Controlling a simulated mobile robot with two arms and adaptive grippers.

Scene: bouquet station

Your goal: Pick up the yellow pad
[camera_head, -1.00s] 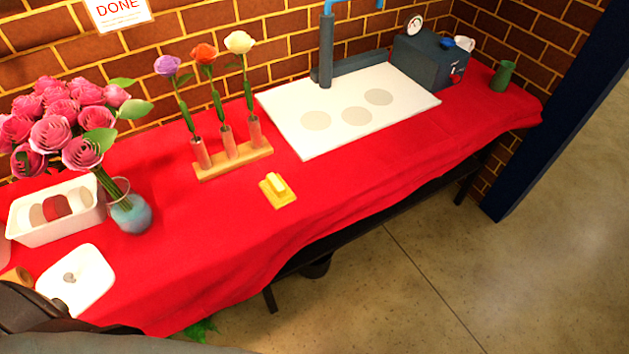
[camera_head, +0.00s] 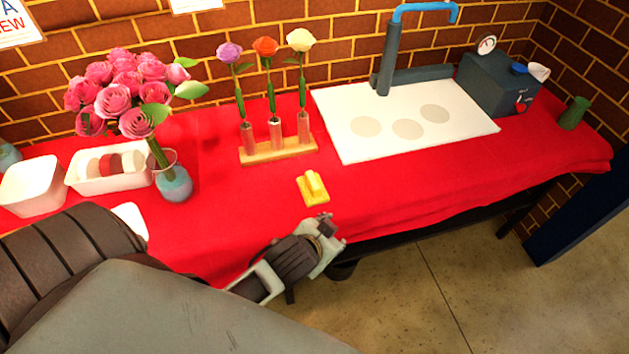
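The yellow pad (camera_head: 313,188) lies on the red tablecloth, in front of the wooden flower stand, with a paler raised block on top. My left gripper (camera_head: 329,232) is at the table's front edge, just below and slightly right of the pad in the picture. It is apart from the pad, and nothing shows held in it. Its fingers are small and seen at an angle, so I cannot tell whether they are open or shut. My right gripper is not in view.
The wooden stand (camera_head: 250,155) holds three flowers. A vase (camera_head: 175,186) with pink roses and a white tray (camera_head: 95,186) stand left. A white board (camera_head: 375,145) and a dark machine (camera_head: 488,82) are at right. The cloth around the pad is clear.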

